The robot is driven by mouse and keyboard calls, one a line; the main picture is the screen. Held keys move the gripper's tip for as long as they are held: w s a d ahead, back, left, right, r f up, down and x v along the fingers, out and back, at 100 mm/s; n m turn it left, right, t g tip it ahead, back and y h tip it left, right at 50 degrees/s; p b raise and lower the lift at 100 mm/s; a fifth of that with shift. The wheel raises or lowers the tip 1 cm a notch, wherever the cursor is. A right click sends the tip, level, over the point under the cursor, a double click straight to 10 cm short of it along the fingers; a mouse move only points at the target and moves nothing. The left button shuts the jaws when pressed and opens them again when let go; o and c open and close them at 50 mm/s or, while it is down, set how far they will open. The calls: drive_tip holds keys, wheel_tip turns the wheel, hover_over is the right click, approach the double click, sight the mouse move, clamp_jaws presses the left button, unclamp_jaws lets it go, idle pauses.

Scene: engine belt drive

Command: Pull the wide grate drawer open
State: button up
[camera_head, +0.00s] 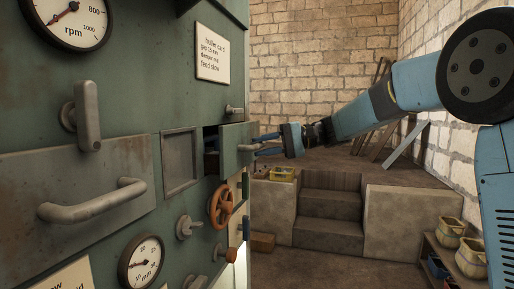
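A wide grey metal front (75,165) with a large bar handle (92,203) is at the left of the green machine and looks flush with it; I see no label naming it the grate drawer. Farther along, a smaller green drawer front (232,137) stands out from the panel, with a dark gap beside it and something bluish inside. My gripper (265,145) is in front of this smaller front, at its small grey handle (246,147). Its two blue fingers look apart; whether they touch the handle is unclear.
A framed square recess (180,162), an orange handwheel (221,204), a lever (87,115) and gauges (141,262) project from or sit on the machine face. Floor between is clear.

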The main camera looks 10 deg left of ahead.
drive_tip(key=shift+s+a+f, duration=0.15)
drive_tip(key=shift+s+a, duration=0.05)
drive_tip(key=shift+a, duration=0.5)
clamp_jaws()
